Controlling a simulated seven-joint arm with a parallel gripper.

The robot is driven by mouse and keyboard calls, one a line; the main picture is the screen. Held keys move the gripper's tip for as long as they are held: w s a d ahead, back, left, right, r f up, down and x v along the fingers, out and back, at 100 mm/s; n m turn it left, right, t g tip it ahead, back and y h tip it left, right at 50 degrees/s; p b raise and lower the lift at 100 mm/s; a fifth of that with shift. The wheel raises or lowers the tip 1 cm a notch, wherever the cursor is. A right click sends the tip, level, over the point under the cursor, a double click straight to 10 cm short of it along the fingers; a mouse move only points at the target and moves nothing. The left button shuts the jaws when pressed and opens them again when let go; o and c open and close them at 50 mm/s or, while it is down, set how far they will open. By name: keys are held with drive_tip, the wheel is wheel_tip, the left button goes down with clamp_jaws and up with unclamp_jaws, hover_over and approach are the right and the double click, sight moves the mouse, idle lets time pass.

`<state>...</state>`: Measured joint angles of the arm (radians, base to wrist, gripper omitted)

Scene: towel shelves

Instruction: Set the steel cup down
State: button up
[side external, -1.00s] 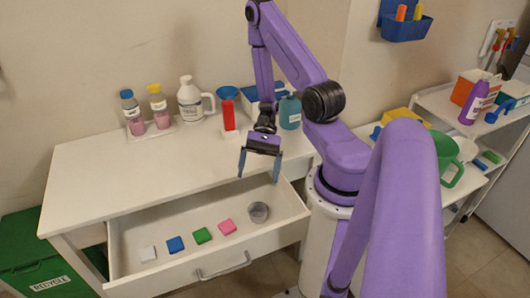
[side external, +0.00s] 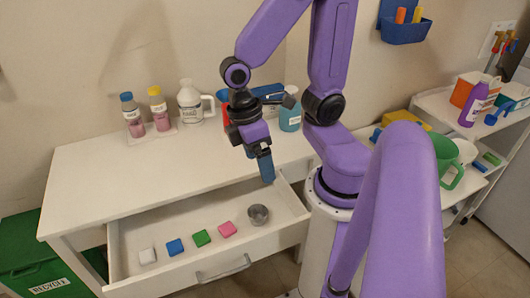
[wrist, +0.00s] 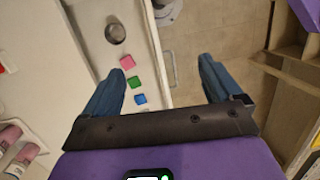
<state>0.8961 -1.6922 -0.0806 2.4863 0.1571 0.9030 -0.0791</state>
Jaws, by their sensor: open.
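The steel cup (side external: 258,214) stands upright in the open drawer (side external: 140,216), at its right end. It also shows in the wrist view (wrist: 115,33), beyond and left of my fingers. My gripper (side external: 266,168) is above the drawer's back right edge, higher than the cup and apart from it. In the wrist view my gripper (wrist: 160,80) has its two blue fingers spread wide with nothing between them.
Pink (side external: 227,229), green (side external: 201,238), blue (side external: 175,247) and white (side external: 147,255) blocks lie in a row left of the cup. Bottles and a white jug (side external: 191,102) stand at the back of the desk (side external: 110,170). The desk's middle is clear.

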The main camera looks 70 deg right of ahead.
drive_tip(key=r+n+t, duration=0.1)
drive_tip(key=s+a+r+n, duration=0.1)
drive_tip(key=s+r+n+t, duration=0.1)
drive_tip(key=shift+s+a+r+n+t+y, duration=0.1)
drive_tip(key=shift+a+r+n+t+y, duration=0.2)
drive_tip(key=shift+a+n+y, duration=0.1)
idle(1.0)
